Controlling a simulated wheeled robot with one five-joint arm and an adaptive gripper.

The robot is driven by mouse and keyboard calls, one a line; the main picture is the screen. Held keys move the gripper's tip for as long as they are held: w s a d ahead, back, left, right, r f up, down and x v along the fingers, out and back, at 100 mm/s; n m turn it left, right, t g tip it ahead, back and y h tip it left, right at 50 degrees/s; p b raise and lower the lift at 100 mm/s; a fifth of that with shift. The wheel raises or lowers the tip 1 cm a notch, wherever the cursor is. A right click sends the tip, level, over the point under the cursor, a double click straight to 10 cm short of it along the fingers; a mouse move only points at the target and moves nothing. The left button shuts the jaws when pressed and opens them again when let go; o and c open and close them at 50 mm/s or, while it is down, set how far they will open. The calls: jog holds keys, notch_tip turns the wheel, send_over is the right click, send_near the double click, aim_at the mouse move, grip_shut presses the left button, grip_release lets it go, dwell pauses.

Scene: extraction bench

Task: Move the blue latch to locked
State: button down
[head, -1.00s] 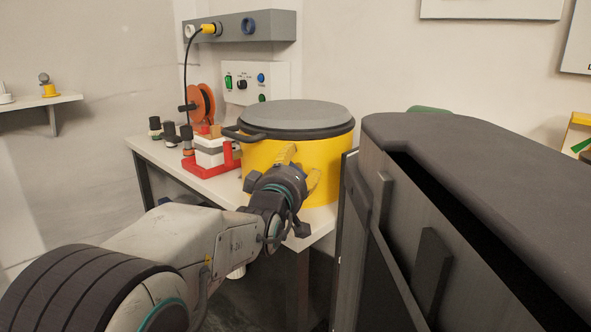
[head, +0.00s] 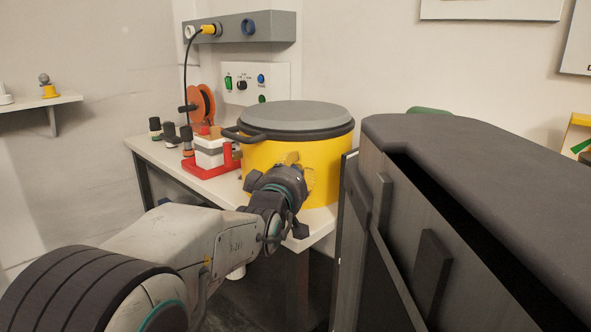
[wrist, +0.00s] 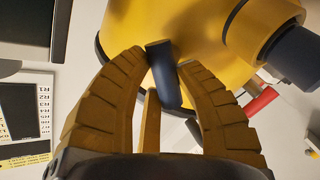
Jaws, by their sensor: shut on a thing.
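The blue latch (wrist: 163,75) shows in the wrist view as a short dark blue bar at the yellow vessel's side. The yellow fingers of my gripper (wrist: 164,68) close on it from both sides, near their tips. The bar points down the picture, slightly tilted. In the head view my gripper (head: 298,170) is against the front of the yellow vessel (head: 327,157), and its own wrist hides the latch there. The vessel has a grey lid (head: 297,114) with a dark rim and handle.
The vessel stands on a white bench (head: 187,177) with a red-based unit (head: 212,160) to its left. A large dark cabinet (head: 480,170) stands close on the right of my arm. A wall panel (head: 255,82) with knobs is behind.

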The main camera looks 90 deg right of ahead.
jog(key=shift+s+r+m+y, duration=0.15)
jog(key=shift+m+y, duration=0.15)
jog(key=shift+m, duration=1)
jog(key=c, duration=0.8)
grip_release()
jog(key=shift+c, duration=0.2)
jog(key=v, duration=1.2)
